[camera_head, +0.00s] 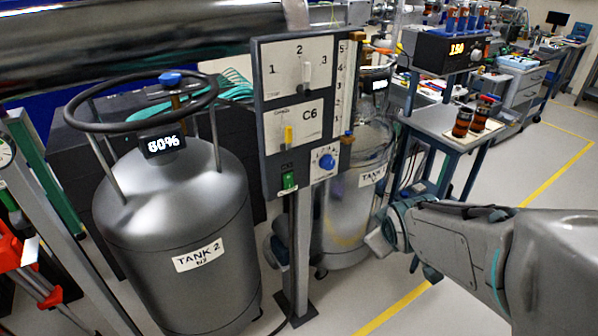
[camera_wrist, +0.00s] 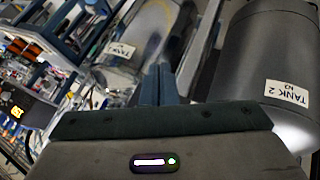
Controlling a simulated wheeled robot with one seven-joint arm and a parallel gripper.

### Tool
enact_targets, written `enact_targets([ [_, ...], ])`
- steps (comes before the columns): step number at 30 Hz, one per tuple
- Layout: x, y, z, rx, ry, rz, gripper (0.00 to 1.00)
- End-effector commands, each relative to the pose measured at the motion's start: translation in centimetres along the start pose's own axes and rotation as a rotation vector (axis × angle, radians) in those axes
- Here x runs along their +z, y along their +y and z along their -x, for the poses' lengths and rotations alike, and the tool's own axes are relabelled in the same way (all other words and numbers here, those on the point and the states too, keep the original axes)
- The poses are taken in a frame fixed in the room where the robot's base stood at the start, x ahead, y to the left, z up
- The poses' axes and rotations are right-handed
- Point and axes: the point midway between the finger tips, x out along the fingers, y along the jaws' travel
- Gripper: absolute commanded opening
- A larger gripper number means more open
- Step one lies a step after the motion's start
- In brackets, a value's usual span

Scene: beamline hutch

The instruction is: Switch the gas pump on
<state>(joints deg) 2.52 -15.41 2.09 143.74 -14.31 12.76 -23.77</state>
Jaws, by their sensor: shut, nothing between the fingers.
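A grey control panel (camera_head: 258,120) stands on a post between two tanks. Low on it is a green rocker switch (camera_head: 288,181) with a small label above that I cannot read. Beside it is a blue dial (camera_head: 326,161). Higher up are a lever with a yellow part (camera_head: 288,136) below "C6" and a slider (camera_head: 306,75) by the numbers 1, 2, 3. Which control is the pump's, I cannot read. My gripper (camera_head: 376,246) is right of the panel post and below the switch, apart from the panel. Its fingers (camera_wrist: 159,84) are shut and empty in the wrist view.
Tank 2 (camera_head: 178,215), with a black ring on top and an "80%" display, stands left of the panel. A second tank (camera_head: 345,215) is behind the panel. A side table (camera_head: 440,122) with brown bottles stands at the right. Floor is clear near the yellow line (camera_head: 395,307).

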Motion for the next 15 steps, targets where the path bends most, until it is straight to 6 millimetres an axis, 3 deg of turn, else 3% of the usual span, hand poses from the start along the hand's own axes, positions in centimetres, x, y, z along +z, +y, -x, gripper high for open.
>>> enact_targets([
  [1, -0.5, -0.1, -2.1, 0.022, 0.053, 0.1, 0.0],
  [6, -4.0, -0.6, -6.3, 0.114, 0.273, 0.45, 0.0],
  [10, -6.5, -2.1, -8.5, 0.191, 0.455, 0.695, 0.0],
  [15, -8.9, -4.8, -9.8, 0.299, 0.686, 0.94, 0.0],
])
